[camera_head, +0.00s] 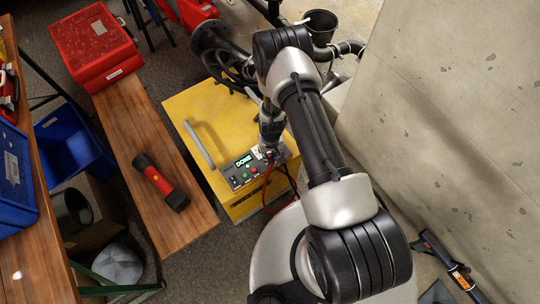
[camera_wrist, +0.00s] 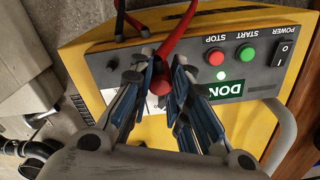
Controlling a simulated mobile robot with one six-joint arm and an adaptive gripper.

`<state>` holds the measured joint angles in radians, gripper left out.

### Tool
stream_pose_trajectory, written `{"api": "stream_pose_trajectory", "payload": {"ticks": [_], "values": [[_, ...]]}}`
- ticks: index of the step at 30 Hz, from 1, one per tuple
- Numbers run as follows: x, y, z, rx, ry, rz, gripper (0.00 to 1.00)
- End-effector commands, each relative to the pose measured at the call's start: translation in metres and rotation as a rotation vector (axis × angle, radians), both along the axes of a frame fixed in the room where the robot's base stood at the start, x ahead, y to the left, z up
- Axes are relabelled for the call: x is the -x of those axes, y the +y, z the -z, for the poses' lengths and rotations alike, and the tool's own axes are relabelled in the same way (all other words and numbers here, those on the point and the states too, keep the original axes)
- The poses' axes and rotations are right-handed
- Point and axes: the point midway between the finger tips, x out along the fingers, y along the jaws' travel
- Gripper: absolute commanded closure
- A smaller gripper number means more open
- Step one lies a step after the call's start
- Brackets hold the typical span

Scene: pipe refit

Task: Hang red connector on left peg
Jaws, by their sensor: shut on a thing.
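The red connector (camera_wrist: 160,82) is in the wrist view between my fingertips, with a red cable (camera_wrist: 186,28) running up from it. My gripper (camera_wrist: 158,92) is shut on it, close in front of the yellow machine's control panel (camera_wrist: 232,62). In the head view my gripper (camera_head: 268,148) is at the right part of that panel, where the red cable (camera_head: 268,182) hangs down; the connector is too small to make out there. I cannot make out the left peg in either view.
The yellow machine (camera_head: 205,105) has a grey handle (camera_head: 199,143) and a green display reading "DONE" (camera_head: 243,161). A wooden bench (camera_head: 135,120) at left holds a flashlight (camera_head: 160,182) and a red box (camera_head: 97,45). A concrete wall (camera_head: 450,120) stands close on the right.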

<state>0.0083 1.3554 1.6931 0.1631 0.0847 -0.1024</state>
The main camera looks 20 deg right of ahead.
Motion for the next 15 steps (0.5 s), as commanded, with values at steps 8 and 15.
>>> {"api": "stream_pose_trajectory", "payload": {"ticks": [8, 15], "values": [[-0.0002, 0.0, 0.0003, 0.0, 0.0, 0.0, 1.0], [-0.0002, 0.0, 0.0085, 0.0, 0.0, 0.0, 1.0]]}}
